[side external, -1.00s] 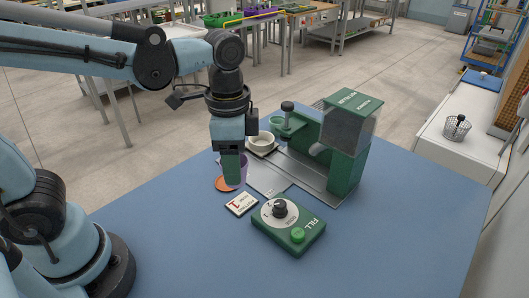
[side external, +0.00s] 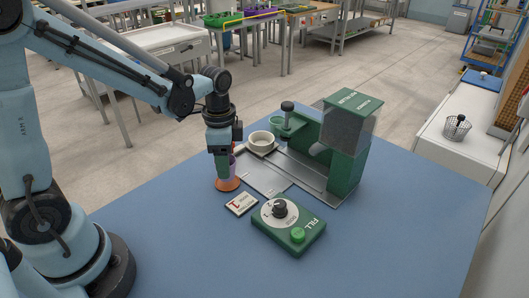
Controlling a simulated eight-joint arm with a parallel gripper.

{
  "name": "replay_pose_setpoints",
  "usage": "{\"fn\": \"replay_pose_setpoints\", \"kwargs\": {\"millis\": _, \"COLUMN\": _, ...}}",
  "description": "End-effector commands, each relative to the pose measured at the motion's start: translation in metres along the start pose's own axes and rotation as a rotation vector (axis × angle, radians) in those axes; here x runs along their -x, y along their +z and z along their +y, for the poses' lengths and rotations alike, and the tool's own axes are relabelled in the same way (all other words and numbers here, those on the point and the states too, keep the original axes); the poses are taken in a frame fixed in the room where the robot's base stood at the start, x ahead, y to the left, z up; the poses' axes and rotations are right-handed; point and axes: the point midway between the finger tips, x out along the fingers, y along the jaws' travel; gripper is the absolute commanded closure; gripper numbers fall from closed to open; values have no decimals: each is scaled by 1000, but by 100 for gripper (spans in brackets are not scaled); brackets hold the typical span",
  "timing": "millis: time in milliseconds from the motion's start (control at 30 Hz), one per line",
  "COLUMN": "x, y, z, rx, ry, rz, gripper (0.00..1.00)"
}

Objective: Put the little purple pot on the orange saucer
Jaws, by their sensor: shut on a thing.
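The little purple pot (side external: 233,169) shows as a sliver beside and behind my gripper's green fingers; most of it is hidden. My gripper (side external: 223,172) points down and is shut on the pot. The orange saucer (side external: 227,186) lies on the blue table, directly below the pot and fingers in this view. The pot looks to be over the saucer, low down. I cannot tell whether its base touches the saucer.
A white bowl (side external: 262,141) stands behind the saucer, near a green machine (side external: 345,145) with a metal tray (side external: 262,178). A card marked 1 (side external: 241,204) and a green control box (side external: 289,226) with a dial and button lie in front. The blue table's (side external: 380,250) right side is clear.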

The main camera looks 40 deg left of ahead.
Motion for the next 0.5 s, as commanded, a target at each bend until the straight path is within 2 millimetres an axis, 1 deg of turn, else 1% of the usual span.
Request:
{"fn": "replay_pose_setpoints", "kwargs": {"millis": 33, "x": -7, "y": 0, "z": 0, "rx": 0, "ry": 0, "rz": 0, "gripper": 80}}
{"fn": "replay_pose_setpoints", "kwargs": {"millis": 100, "x": -13, "y": 0, "z": 0, "rx": 0, "ry": 0, "rz": 0, "gripper": 80}}
{"fn": "replay_pose_setpoints", "kwargs": {"millis": 200, "x": -18, "y": 0, "z": 0, "rx": 0, "ry": 0, "rz": 0, "gripper": 80}}
{"fn": "replay_pose_setpoints", "kwargs": {"millis": 500, "x": -20, "y": 0, "z": 0, "rx": 0, "ry": 0, "rz": 0, "gripper": 80}}
